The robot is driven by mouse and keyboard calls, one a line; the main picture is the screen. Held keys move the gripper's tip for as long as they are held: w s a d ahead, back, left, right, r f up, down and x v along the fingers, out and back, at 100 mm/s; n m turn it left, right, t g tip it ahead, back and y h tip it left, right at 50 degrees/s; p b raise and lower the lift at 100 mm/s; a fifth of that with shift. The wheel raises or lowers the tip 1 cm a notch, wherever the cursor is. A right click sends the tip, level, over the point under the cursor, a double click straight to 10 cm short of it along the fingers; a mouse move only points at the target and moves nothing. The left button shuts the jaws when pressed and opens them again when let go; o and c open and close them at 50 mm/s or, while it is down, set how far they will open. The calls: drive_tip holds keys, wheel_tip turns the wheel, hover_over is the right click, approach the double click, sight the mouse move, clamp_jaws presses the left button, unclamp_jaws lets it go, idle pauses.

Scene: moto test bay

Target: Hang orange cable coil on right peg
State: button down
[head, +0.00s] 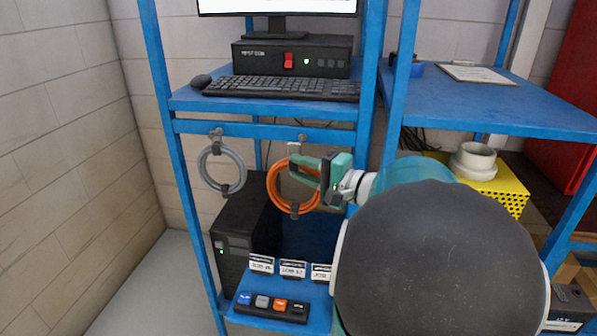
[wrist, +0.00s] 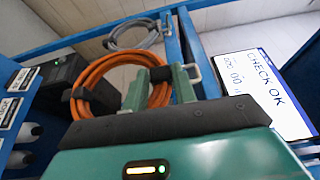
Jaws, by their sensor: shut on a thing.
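The orange cable coil (head: 272,188) hangs upright below the blue crossbar in the head view, with dark wraps on it. My teal gripper (head: 308,172) reaches in from the right and is shut on the coil's upper right part. In the wrist view the orange coil (wrist: 92,82) passes between my gripper's fingers (wrist: 158,88). The right peg (head: 294,149) is a pale fitting on the crossbar, just above the coil's top. I cannot tell whether the coil's loop is around it or only in front of it.
A grey cable coil (head: 241,172) hangs on the left peg (head: 216,136). A keyboard (head: 280,88) and mouse (head: 201,81) lie on the blue shelf above. A black computer tower (head: 238,230) stands below. A blue tray (head: 240,317) with small labelled parts is at the lower front.

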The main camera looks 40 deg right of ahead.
drive_tip(key=w+d+f, duration=0.1)
drive_tip(key=w+d, duration=0.3)
drive_tip(key=d, duration=0.1)
drive_tip(key=shift+f, duration=0.15)
idle(0.7)
idle(0.6)
drive_tip(key=c, duration=1.1)
unclamp_jaws()
drive_tip(key=shift+o, duration=0.2)
drive_tip(key=v, duration=1.4)
drive_tip(key=shift+f, duration=0.1)
